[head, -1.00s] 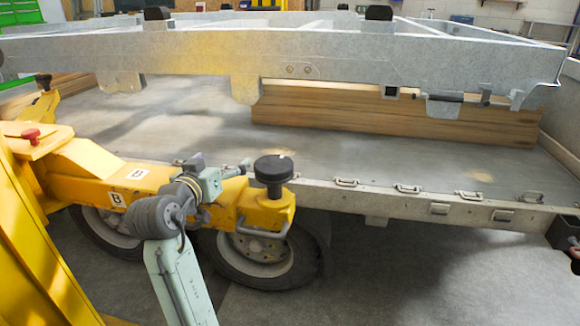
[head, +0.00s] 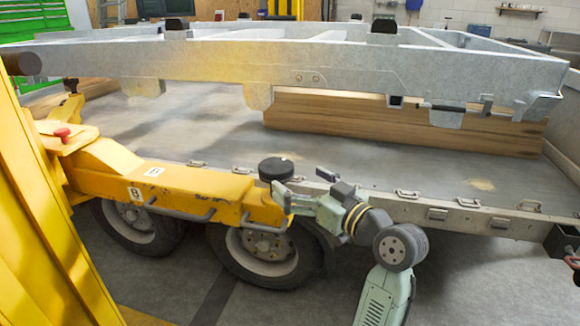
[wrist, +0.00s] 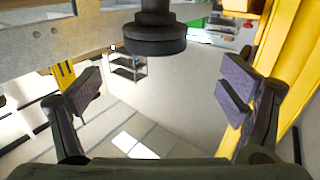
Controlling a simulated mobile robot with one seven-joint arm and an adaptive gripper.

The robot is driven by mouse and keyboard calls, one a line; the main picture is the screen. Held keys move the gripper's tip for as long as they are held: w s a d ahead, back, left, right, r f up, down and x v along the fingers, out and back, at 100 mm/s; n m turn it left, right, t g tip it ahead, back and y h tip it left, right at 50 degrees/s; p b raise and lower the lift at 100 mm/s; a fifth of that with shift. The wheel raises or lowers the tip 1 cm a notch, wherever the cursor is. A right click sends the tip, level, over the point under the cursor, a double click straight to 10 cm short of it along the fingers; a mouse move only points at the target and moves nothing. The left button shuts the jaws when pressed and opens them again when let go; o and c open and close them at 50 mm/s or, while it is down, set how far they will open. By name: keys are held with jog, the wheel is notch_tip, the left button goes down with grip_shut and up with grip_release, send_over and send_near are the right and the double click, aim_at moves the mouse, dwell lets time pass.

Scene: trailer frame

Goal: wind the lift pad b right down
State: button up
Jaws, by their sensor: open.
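Lift pad b (head: 276,168) is a round black pad near the free end of a yellow lift arm (head: 190,180) marked B. It sits below the grey trailer frame (head: 390,68), with a clear gap between. My gripper (head: 302,184) is at the arm's end, close beside the pad, with its fingers apart. In the wrist view the black pad (wrist: 155,40) shows at the top centre, beyond the open gripper (wrist: 158,98), with nothing between the fingers. Part of the pad's stem is hidden behind a finger in the head view.
A yellow post (head: 45,200) stands at the left. Wheels (head: 265,250) sit under the flat bed (head: 390,175), whose edge carries several metal loops. Timber (head: 400,125) lies on the bed beneath the frame. The floor at lower right is open.

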aim_at(266, 160)
jog(key=p+x, duration=0.1)
jog(key=x, duration=0.2)
jog(key=p+x, duration=0.1)
jog(key=x, duration=0.2)
jog(key=p+x, duration=0.1)
jog(key=x, duration=0.2)
jog(key=shift+w+f, duration=0.4)
jog(key=c, duration=1.2)
jog(key=shift+m+h, duration=0.3)
jog(key=shift+h, duration=0.2)
